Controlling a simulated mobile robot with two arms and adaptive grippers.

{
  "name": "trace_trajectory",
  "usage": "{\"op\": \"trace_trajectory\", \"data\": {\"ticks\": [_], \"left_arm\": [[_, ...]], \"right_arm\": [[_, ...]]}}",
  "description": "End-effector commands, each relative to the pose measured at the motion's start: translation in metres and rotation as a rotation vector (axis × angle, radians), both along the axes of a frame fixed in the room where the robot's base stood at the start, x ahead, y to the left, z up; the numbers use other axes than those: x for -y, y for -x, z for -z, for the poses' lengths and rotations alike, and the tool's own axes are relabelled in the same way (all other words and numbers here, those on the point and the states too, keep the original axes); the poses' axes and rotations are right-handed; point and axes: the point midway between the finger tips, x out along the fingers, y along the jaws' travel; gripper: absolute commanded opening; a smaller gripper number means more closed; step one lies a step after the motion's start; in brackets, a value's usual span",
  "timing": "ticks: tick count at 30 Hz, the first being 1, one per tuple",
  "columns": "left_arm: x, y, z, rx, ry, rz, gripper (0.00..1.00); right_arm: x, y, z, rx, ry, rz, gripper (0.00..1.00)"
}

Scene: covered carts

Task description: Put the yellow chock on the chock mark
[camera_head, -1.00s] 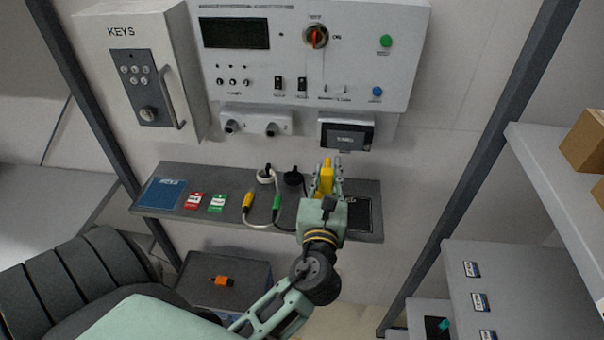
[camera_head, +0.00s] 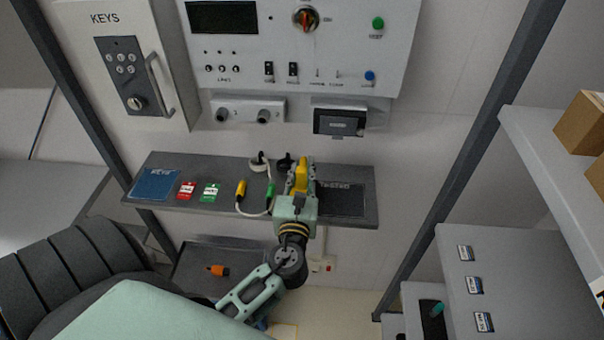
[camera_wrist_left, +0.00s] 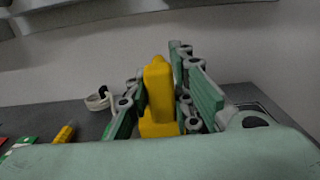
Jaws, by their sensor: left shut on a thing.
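My left gripper (camera_head: 301,180) is shut on the yellow chock (camera_head: 300,173), over the grey shelf below the panel. In the left wrist view the chock (camera_wrist_left: 158,95) stands upright between the green-padded fingers (camera_wrist_left: 165,105), with a wider lower part at its base. I cannot tell whether its underside touches the shelf. I cannot make out a chock mark for certain. A dark rectangle lettered "TESTED" (camera_head: 342,199) lies on the shelf just right of the gripper. My right gripper is not in view.
The control panel (camera_head: 350,45) rises behind. A grey cabinet (camera_head: 520,260) stands right.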

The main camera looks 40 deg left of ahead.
Motion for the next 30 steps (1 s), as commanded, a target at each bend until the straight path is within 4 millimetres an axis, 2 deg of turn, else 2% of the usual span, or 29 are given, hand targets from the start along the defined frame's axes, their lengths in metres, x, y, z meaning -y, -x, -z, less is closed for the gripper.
{"op": "trace_trajectory", "data": {"ticks": [2, 3, 9, 20, 23, 30], "left_arm": [[0.0, 0.0, 0.003, 0.002, -0.001, 0.0, 0.0], [0.0, 0.0, 0.003, 0.0, 0.0, 0.0, 0.23], [0.0, 0.0, 0.003, 0.0, 0.0, 0.0, 0.39], [0.0, 0.0, -0.003, 0.0, 0.0, 0.0, 0.39], [0.007, 0.011, 0.002, -0.002, 0.001, 0.001, 0.39], [0.033, 0.055, 0.004, -0.002, 0.002, 0.0, 0.39]], "right_arm": [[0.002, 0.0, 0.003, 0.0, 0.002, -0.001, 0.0], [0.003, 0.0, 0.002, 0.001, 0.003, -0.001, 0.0], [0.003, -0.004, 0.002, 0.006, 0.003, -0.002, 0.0], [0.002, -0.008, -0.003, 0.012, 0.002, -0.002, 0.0], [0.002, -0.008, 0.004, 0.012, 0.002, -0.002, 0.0], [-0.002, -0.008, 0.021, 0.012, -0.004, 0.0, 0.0]]}}
